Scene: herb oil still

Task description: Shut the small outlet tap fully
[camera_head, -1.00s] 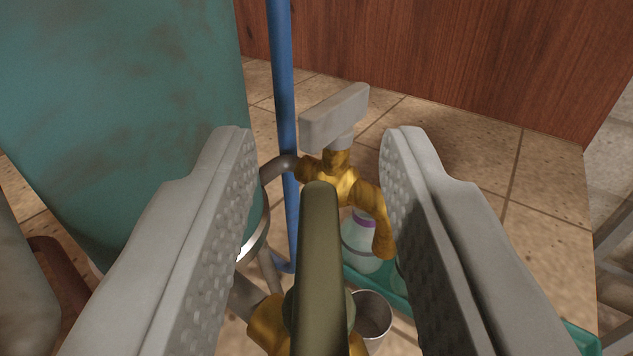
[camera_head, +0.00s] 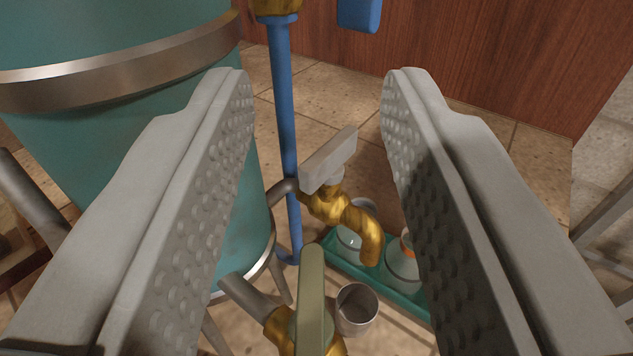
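Two brass taps show between and below my gripper's fingers. The farther tap (camera_head: 345,213) has a flat grey lever (camera_head: 328,160) slanting up to the right and a spout bent downward. The nearer tap (camera_head: 278,328) has an olive lever (camera_head: 312,298) pointing away from me up the picture; its lower part is cut off by the frame edge. I cannot tell which one is the small outlet tap. My gripper (camera_head: 317,82) is open and empty, its fingers wide apart, and neither finger visibly touches a lever.
A teal vessel (camera_head: 175,165) with metal bands fills the left. A blue pipe (camera_head: 283,110) runs upright beside it, with a blue handle (camera_head: 359,14) at the top. A metal cup (camera_head: 356,309) and a green tray (camera_head: 328,247) holding bottles stand below the taps. A wooden panel (camera_head: 470,60) is behind.

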